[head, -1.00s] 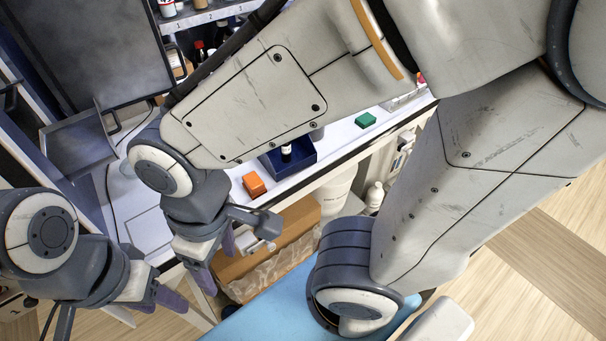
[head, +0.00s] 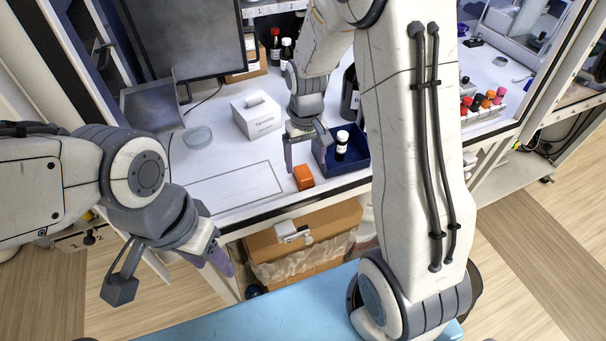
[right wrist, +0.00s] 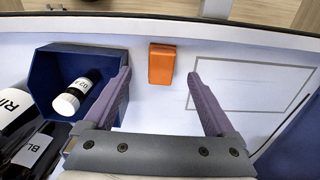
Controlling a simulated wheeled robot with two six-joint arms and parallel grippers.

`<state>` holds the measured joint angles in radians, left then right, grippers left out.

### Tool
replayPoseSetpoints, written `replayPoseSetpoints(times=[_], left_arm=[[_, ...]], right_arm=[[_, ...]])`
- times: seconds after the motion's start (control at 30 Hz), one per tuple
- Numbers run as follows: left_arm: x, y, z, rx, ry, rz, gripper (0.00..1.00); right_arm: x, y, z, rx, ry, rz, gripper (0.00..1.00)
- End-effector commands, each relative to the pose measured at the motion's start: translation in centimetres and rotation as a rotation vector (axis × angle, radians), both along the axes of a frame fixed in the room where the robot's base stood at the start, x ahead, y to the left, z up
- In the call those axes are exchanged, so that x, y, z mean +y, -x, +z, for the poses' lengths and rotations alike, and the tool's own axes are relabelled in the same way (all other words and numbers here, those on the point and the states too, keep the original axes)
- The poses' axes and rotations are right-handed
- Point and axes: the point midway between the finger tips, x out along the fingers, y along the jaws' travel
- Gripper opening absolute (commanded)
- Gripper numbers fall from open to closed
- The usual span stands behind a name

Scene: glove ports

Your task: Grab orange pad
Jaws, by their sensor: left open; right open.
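The orange pad (head: 303,177) is a small block lying on the white bench near its front edge, just left of the blue tray. In the right wrist view the orange pad (right wrist: 162,64) lies ahead of and between the fingertips, untouched. My right gripper (right wrist: 158,80) is open and empty, its purple fingers either side of the pad's line. In the head view my right gripper (head: 304,155) hangs over the bench just behind the pad. My left gripper (head: 180,275) is open and empty at lower left, off the bench's front edge.
The blue tray (right wrist: 45,85) holds a white-capped bottle (right wrist: 75,95) close to my right gripper's left finger. A white tissue box (head: 257,117) and a clear round dish (head: 198,137) stand further back. An outlined rectangle of bench left of the pad is bare.

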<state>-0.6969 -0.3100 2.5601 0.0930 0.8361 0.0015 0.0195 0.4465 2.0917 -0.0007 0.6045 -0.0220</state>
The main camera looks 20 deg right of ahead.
Motion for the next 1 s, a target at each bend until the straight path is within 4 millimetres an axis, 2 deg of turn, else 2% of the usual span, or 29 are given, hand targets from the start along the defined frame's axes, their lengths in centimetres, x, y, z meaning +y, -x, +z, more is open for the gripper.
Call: replayPoseSetpoints(times=[0.23,0.5,0.63,0.83,0.97,1.0], left_arm=[[0.0,0.0,0.8,0.0,0.0,0.0,0.5],[0.0,0.0,2.0,0.0,0.0,0.001,0.5],[0.0,0.0,2.1,0.0,0.0,0.001,0.5],[0.0,0.0,2.0,0.0,0.0,0.001,0.5],[0.0,0.0,2.0,0.0,0.0,0.001,0.5],[0.0,0.0,2.0,0.0,0.0,0.001,0.5]], right_arm=[[0.1,-0.1,-1.7,0.004,0.0,0.0,0.9],[0.2,-0.6,-5.2,0.003,0.0,0.0,0.9],[0.2,-0.6,-5.9,0.0,0.0,0.0,0.9],[0.2,-0.6,-6.0,-0.001,0.0,0.0,0.9],[0.2,-0.6,-6.0,-0.001,0.0,0.0,0.4],[0.2,-0.6,-5.9,-0.001,0.0,0.0,0.25]])
